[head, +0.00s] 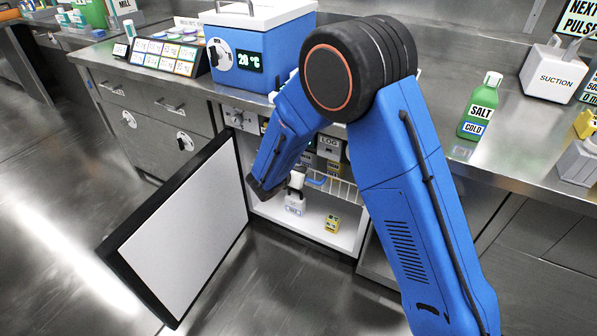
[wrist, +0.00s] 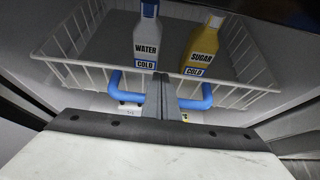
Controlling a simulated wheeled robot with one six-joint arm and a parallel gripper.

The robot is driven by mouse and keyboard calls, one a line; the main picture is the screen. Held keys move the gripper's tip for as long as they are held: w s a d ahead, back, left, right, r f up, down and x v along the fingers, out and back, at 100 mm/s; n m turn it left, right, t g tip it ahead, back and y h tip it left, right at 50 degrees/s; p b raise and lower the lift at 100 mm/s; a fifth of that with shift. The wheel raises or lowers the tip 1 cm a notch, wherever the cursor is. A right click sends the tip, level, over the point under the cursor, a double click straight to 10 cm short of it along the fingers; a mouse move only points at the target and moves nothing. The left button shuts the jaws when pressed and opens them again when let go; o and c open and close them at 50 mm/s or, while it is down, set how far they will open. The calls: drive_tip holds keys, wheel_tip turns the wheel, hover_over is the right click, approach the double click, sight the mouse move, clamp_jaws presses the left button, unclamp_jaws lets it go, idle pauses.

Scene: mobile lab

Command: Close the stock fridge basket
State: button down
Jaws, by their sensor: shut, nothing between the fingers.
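The stock fridge stands open under the counter, its basket (head: 342,188) showing as white wire partly behind my arm in the head view. In the wrist view the basket (wrist: 95,80) holds a white WATER bottle (wrist: 147,42) and a yellow SUGAR bottle (wrist: 203,45), both upright. Its blue handle (wrist: 205,98) runs across the basket's front; it also shows in the head view (head: 318,182). My gripper (wrist: 161,80) is shut and empty, its fingers in front of the handle's middle. I cannot tell whether they touch it. My arm hides part of the fridge inside.
The fridge door (head: 185,235) is swung wide open to the left. A small white container (head: 295,204) and a yellow one (head: 332,223) stand on the fridge floor below the basket. A blue 20 °C box (head: 262,55) and a green SALT bottle (head: 480,108) stand on the counter.

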drive_tip(key=w, duration=0.1)
drive_tip(key=w+d, duration=0.1)
drive_tip(key=w, duration=0.2)
drive_tip(key=shift+w+d+r, duration=0.1)
drive_tip(key=shift+d, duration=0.3)
drive_tip(key=shift+r, duration=0.1)
